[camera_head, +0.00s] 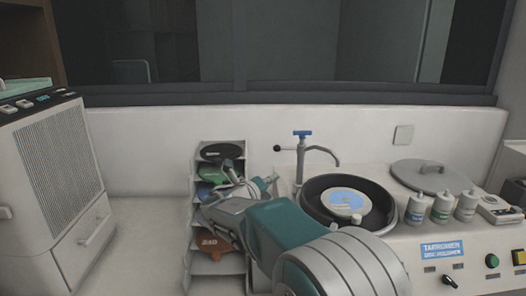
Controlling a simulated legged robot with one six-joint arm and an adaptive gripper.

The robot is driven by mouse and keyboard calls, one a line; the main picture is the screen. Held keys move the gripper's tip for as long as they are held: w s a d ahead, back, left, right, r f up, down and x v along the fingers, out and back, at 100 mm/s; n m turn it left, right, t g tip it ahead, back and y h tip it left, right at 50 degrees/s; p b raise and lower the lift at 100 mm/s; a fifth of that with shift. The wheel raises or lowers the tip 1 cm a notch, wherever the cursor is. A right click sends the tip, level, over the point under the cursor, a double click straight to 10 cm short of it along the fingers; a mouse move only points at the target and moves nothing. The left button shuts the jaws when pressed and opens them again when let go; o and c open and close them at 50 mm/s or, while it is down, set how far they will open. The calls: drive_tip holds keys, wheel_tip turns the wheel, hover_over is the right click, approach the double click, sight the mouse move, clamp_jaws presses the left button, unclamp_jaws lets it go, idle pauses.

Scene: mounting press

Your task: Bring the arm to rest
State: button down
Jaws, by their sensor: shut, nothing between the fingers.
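My arm rises from the bottom of the head view, with white and teal links that bend left toward a stepped rack. The arm covers part of the rack and the front left of the machine. I cannot tell whether the gripper touches anything.
The rack holds a black disc (221,152), a green disc and an orange-brown disc (214,243). A grey cabinet (52,170) stands left. The counter (145,240) between cabinet and rack is bare.

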drive_tip(key=s+d+f+m+g+y, duration=0.15)
drive_tip(key=s+d+m+g, duration=0.65)
drive_tip(key=s+d+m, duration=1)
drive_tip(key=s+a+f+m+y, duration=0.1)
drive_tip(key=s+f+m+y, duration=0.2)
drive_tip(key=s+m, duration=0.7)
drive_tip(key=s+a+f+m+y, duration=0.2)
drive_tip(key=s+m+y, duration=0.3)
drive_tip(key=s+m, duration=0.6)
drive_tip(key=shift+f+m+g, duration=0.4)
drive_tip(key=shift+f+m, duration=0.15)
drive_tip(key=shift+m, duration=0.35)
drive_tip(key=shift+w+d+y, duration=0.1)
drive_tip(key=shift+y, duration=0.15)
